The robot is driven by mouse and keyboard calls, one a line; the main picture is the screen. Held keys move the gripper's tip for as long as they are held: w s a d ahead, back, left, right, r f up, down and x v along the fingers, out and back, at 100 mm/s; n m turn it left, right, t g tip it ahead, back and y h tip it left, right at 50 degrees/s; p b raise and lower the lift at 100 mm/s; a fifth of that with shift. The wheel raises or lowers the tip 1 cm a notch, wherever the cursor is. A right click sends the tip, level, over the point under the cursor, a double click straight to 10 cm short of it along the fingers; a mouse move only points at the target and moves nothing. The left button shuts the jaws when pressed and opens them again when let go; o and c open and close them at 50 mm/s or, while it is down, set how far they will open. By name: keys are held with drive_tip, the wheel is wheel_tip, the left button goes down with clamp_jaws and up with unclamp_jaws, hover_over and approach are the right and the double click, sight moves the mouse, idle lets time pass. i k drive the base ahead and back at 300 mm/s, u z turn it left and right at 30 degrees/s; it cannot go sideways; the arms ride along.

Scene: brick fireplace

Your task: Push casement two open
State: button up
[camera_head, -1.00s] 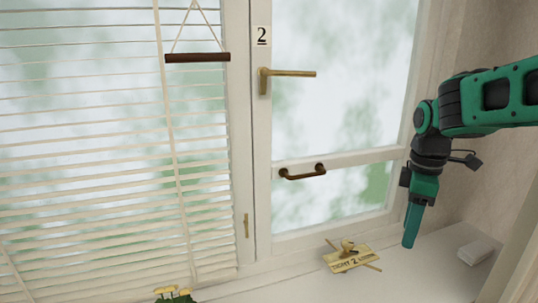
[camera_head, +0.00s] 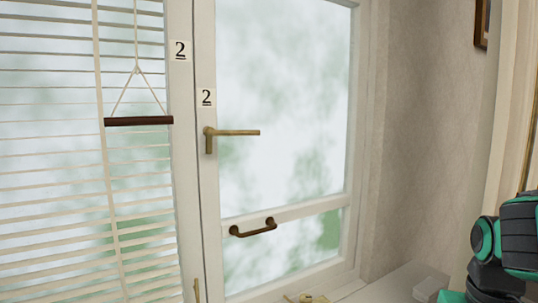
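Casement two (camera_head: 208,180) is a white-framed window with cloudy panes, marked with a "2" label (camera_head: 206,97). It sits in its frame; I cannot tell whether it is slightly ajar. Its brass lever handle (camera_head: 235,132) lies level, pointing right. A dark bronze pull handle (camera_head: 254,228) is fixed on the lower crossbar. My arm (camera_head: 500,245) shows at the lower right, well right of the casement and apart from it. My gripper's fingers are below the picture edge.
A blind (camera_head: 60,200) with a dark wooden pull bar (camera_head: 138,121) hangs at the left. Another "2" label (camera_head: 180,50) is on the post. A pale block (camera_head: 431,288) and part of a brass fitting (camera_head: 305,298) lie low on the sill. A wallpapered wall (camera_head: 430,130) stands to the right.

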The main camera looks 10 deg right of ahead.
sight(214, 228)
drive_tip(key=u, duration=1)
drive_tip(key=k, duration=1.65)
drive_tip(key=z, duration=0.45)
drive_tip(key=i, duration=1)
drive_tip(key=u, duration=0.05)
